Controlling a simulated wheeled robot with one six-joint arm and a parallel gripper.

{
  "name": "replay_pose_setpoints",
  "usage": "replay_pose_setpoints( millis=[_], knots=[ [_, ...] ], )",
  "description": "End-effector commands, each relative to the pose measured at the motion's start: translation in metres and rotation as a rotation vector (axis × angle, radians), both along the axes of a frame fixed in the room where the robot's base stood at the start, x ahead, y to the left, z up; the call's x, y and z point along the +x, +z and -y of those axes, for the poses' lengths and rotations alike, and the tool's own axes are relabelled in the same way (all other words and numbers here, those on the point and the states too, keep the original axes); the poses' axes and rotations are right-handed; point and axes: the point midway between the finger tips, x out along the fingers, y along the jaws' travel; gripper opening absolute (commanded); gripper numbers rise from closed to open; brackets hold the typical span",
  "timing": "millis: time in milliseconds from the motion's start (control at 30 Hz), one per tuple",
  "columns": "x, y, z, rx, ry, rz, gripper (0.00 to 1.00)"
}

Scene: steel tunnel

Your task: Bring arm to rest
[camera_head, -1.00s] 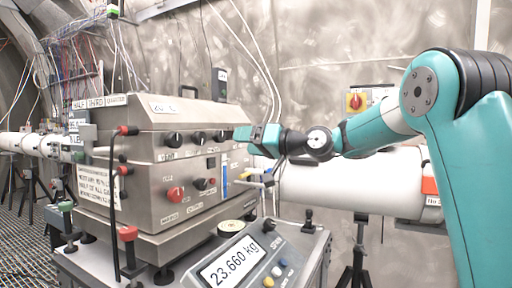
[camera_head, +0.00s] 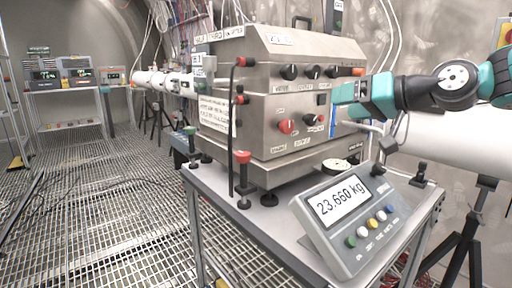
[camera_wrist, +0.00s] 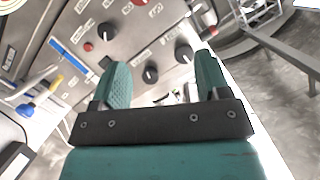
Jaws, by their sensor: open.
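My arm is stretched in from the right in the head view, with its teal gripper (camera_head: 345,95) at the right front edge of the steel control box (camera_head: 270,105). The wrist view shows my gripper (camera_wrist: 162,76) with its two teal fingers apart and nothing between them. The box's panel with black knobs (camera_wrist: 151,75) and a red knob (camera_wrist: 139,2) lies beyond the fingertips. I cannot tell whether the fingers touch the box. Most of my arm is outside the head view.
A scale display (camera_head: 348,210) reading 23.660 kg stands on the grey cart (camera_head: 262,222) in front of the box. A white pipe (camera_head: 445,138) on a black tripod (camera_head: 468,235) is at right. Grating floor (camera_head: 90,215) is open at left. A shelf (camera_head: 75,90) with instruments stands behind.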

Motion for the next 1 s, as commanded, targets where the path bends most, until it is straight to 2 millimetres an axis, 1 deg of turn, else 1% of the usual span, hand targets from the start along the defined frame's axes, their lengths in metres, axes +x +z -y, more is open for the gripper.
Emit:
replay_pose_setpoints(
  millis=[33,67,100,167,200,267,300,367,400,467,500,567,600,633,667,867,1000],
  knots=[
    [-0.027,-0.017,-0.028,-0.063,0.055,-0.068,0.69],
    [-0.044,-0.030,-0.041,-0.106,0.085,-0.115,0.69],
    [-0.067,-0.047,-0.056,-0.164,0.123,-0.177,0.69],
    [-0.103,-0.071,-0.072,-0.250,0.178,-0.264,0.69],
    [-0.127,-0.085,-0.079,-0.304,0.214,-0.316,0.69],
    [-0.161,-0.105,-0.085,-0.379,0.261,-0.389,0.69],
    [-0.181,-0.116,-0.087,-0.424,0.288,-0.431,0.69],
    [-0.211,-0.131,-0.087,-0.487,0.328,-0.488,0.69],
    [-0.229,-0.141,-0.086,-0.529,0.353,-0.525,0.69],
    [-0.256,-0.153,-0.083,-0.587,0.388,-0.576,0.69],
    [-0.273,-0.161,-0.079,-0.626,0.410,-0.609,0.69],
    [-0.297,-0.172,-0.072,-0.681,0.441,-0.655,0.69],
    [-0.313,-0.179,-0.066,-0.719,0.461,-0.685,0.69],
    [-0.311,-0.162,-0.066,-0.717,0.456,-0.685,0.69],
    [-0.308,-0.150,-0.066,-0.713,0.454,-0.684,0.69],
    [-0.307,-0.099,-0.066,-0.710,0.452,-0.683,0.69],
    [-0.307,-0.057,-0.067,-0.708,0.451,-0.683,0.69]
  ],
)
